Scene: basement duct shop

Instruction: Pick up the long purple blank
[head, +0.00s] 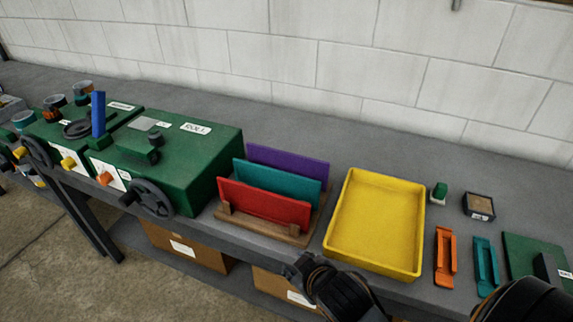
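The long purple blank (289,160) stands on edge at the back of a wooden rack (262,231). A teal blank (277,182) stands in front of it and a red blank (263,204) in front of that. They hide the lower part of the purple blank. My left gripper is not in view.
A green machine labelled ROLL (190,160) stands left of the rack. An empty yellow tray (376,222) stands right of it. Orange (445,257) and teal (486,264) tools lie further right. The bench behind the rack is clear up to the white wall.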

